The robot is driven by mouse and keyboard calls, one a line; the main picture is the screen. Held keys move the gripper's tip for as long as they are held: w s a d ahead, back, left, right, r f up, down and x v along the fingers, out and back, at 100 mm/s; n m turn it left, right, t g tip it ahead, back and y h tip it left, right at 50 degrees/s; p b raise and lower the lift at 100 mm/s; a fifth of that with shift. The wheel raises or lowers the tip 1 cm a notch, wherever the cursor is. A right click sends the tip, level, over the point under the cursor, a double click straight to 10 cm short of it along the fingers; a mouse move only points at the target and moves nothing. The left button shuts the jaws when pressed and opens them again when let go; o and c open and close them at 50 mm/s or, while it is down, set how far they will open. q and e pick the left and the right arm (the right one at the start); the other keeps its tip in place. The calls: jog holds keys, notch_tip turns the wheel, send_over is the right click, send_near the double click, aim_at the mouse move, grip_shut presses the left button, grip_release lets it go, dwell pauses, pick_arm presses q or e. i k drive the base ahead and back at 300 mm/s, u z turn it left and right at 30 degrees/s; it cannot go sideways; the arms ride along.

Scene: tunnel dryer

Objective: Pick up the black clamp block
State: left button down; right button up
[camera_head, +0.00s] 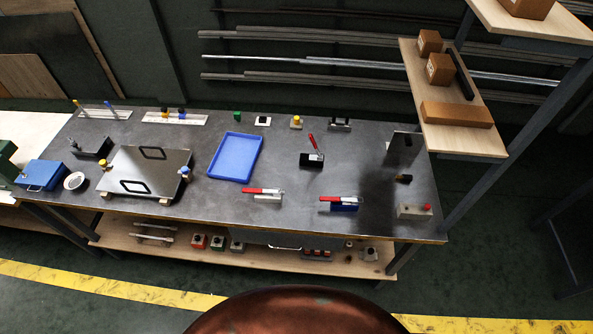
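The black clamp block (311,161) stands on the dark workbench (290,221), right of the blue tray. It has a red lever that points up and slightly left. Two similar blocks stand nearer the front edge with their red levers lying flat: a white one (266,199) and a blue one (344,207). Neither of my grippers is in view.
The blue tray (238,153) looks empty. A large metal plate (145,172) lies at the left. A wooden shelf (455,137) rises beyond the right end.

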aim_at(313, 161)
jog(key=u, duration=0.45)
jog(key=k, duration=1.05)
jog(key=u, duration=1.2)
jog(key=i, duration=1.45)
jog(key=z, duration=0.85)
jog(key=i, duration=0.7)
jog(key=z, duration=0.8)
